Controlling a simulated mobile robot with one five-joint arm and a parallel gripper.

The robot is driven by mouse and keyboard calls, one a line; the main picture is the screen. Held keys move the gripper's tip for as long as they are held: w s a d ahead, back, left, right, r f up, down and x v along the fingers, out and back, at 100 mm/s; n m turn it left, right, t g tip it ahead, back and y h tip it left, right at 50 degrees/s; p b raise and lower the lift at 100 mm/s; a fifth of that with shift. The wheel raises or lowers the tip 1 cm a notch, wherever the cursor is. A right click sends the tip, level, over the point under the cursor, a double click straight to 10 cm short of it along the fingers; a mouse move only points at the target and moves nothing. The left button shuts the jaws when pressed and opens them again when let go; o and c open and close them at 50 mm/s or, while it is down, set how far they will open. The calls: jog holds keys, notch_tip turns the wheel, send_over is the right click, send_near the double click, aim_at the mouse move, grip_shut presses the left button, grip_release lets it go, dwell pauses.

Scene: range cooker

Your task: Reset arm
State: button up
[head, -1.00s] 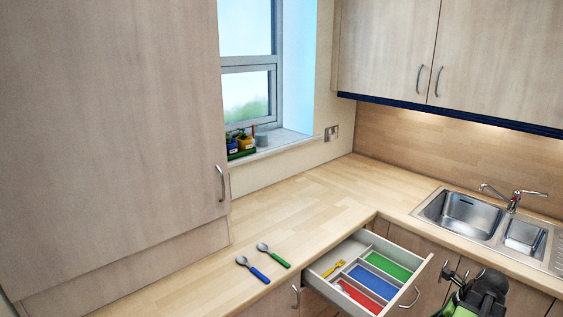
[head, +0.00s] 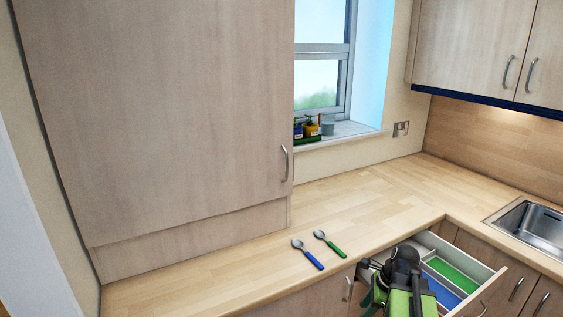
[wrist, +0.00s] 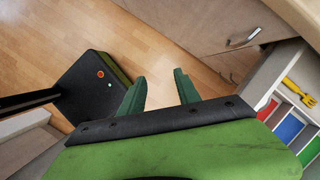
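My gripper (wrist: 160,84) shows in the wrist view with its two green fingers spread apart and nothing between them. Wooden floor shows beyond the fingertips. In the head view my green and black arm is at the bottom, in front of the open drawer (head: 487,292), and hides part of it. I cannot make out the fingertips clearly there.
The drawer has green, blue and red compartments; a yellow fork (wrist: 299,91) lies in it in the wrist view. A blue-handled spoon (head: 308,254) and a green-handled spoon (head: 329,243) lie on the worktop (head: 200,285). A sink (head: 528,232) is at right.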

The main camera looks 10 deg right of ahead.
jog(key=a+f+n+g+h+b, duration=0.1)
jog(key=a+f+n, duration=0.1)
jog(key=a+n, duration=0.8)
jog(key=w+a+f+n+g+h+b, duration=0.1)
jog(key=a+f+n+h+b, duration=0.1)
jog(key=a+n, duration=0.9)
jog(key=shift+a+f+n, duration=0.15)
jog(key=shift+f+n, duration=0.5)
jog(key=shift+n, duration=0.45)
